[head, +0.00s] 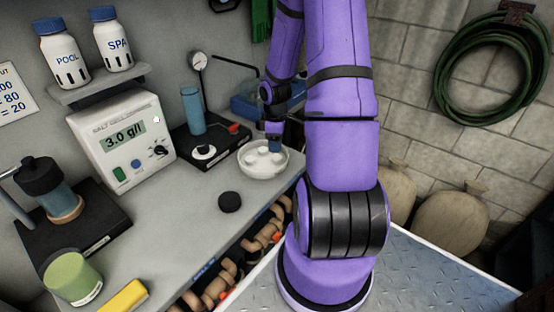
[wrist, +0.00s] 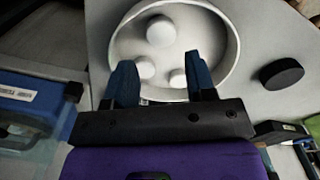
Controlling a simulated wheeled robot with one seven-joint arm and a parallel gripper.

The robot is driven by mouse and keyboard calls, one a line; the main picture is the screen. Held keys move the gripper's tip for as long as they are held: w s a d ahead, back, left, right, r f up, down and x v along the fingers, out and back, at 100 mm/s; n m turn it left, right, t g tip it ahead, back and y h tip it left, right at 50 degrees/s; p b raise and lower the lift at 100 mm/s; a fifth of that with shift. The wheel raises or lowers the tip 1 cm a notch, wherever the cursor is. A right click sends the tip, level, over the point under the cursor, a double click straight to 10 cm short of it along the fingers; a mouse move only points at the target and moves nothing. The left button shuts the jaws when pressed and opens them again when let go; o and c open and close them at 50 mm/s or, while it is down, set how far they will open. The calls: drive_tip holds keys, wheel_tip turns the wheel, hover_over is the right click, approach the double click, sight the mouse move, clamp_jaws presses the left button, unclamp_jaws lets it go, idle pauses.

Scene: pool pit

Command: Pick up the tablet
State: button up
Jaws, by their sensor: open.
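Three white tablets lie in a round white bowl (head: 263,175) near the counter's right end. In the wrist view they show as a larger tablet (wrist: 161,31) toward the far side, one at the left (wrist: 145,67) and one at the right (wrist: 178,78), inside the bowl's rim (wrist: 226,50). My gripper (wrist: 160,64) is open, its two blue fingers apart at the bowl's near side, with the two nearer tablets between them in the picture. In the head view my gripper (head: 275,143) is at the bowl's back right, partly hidden. I cannot tell whether the fingers touch anything.
A black disc (head: 229,202) lies on the counter in front of the bowl. A black stand with a blue cylinder (head: 192,110) is left of the bowl. A salt meter (head: 122,140) stands further left. A blue case (wrist: 38,100) lies beside my gripper.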

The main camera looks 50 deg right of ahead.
sight(276, 157)
drive_tip(key=shift+s+f, duration=0.1)
drive_tip(key=shift+f, duration=2.75)
drive_tip(key=c, duration=0.7)
drive_tip(key=shift+r, duration=0.15)
